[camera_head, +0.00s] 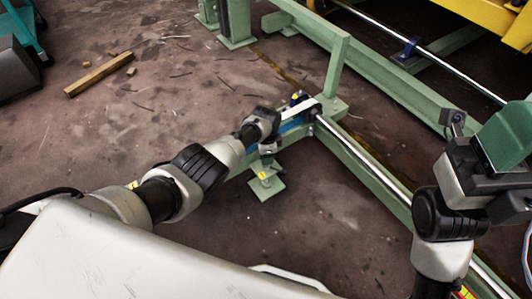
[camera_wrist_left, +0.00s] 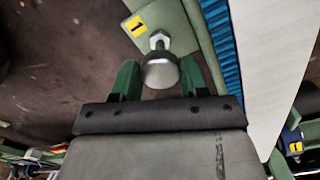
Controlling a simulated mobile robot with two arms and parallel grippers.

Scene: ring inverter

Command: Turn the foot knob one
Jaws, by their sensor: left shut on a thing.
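The foot knob one (camera_wrist_left: 160,70) is a round metal knob on a short threaded stem with a nut, beside a yellow label marked 1 (camera_wrist_left: 137,25). My left gripper (camera_wrist_left: 160,76) has its two green fingers on either side of the knob and is shut on it. In the head view, my left gripper (camera_head: 268,150) is at the end corner of the green frame, above a green foot plate (camera_head: 266,188); the knob is hard to make out there. My right gripper (camera_head: 490,150) is at the right edge, partly cut off, its fingertips not clear.
A green frame (camera_head: 385,85) with a long metal rod (camera_head: 365,155) runs to the right. A blue strip (camera_wrist_left: 221,45) and a pale panel (camera_wrist_left: 270,60) lie close right of the left fingers.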

